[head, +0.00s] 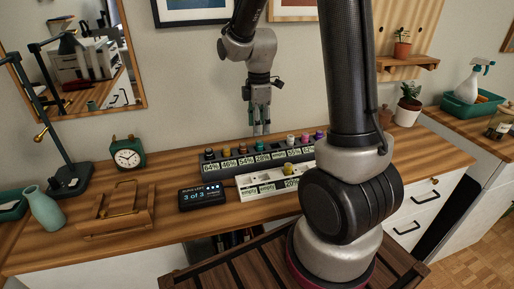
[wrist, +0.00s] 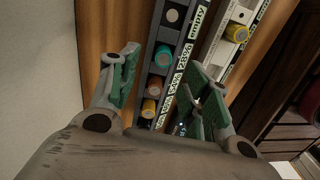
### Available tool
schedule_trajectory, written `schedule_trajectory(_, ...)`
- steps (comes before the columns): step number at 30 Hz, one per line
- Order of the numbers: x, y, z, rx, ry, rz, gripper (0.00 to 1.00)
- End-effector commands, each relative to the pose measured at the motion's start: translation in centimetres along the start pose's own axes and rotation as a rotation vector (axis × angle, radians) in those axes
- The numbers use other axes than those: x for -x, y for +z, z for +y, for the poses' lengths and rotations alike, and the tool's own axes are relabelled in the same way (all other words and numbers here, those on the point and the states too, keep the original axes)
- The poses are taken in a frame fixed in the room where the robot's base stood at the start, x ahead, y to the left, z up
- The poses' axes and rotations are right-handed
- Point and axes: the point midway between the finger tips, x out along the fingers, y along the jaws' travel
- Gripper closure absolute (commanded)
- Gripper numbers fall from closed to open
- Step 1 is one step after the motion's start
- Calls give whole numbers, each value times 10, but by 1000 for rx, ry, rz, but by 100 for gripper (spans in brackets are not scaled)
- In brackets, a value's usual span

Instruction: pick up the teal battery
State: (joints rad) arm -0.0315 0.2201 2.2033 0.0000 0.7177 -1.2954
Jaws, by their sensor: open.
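The teal battery (wrist: 162,55) stands in the dark rack, in the slot labelled 28%, beside an empty slot. In the head view the teal battery (head: 259,146) is just below my fingertips. My gripper (head: 261,131) is open and points down over the dark rack (head: 220,167). In the wrist view my gripper (wrist: 160,72) has its fingers on either side of the battery row, with the teal battery in the gap between them as seen there. It holds nothing. I cannot tell the exact height of the fingertips above the battery.
Orange and brown batteries (wrist: 154,87) stand close to the teal one. A white tray (head: 252,191) with a yellow battery (head: 289,170) lies in front of the rack. A small display (head: 201,197), a clock (head: 128,154) and a wooden caddy (head: 120,215) are to the left.

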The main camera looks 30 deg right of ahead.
Motion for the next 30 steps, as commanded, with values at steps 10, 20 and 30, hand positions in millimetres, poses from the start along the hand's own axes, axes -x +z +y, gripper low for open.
schedule_trajectory(10, -51, 0, -5, -3, -4, -1, 52)
schedule_trajectory(20, -58, 0, -5, -3, 0, 0, 54)
schedule_trajectory(30, -57, 0, -5, -4, 0, 0, 100)
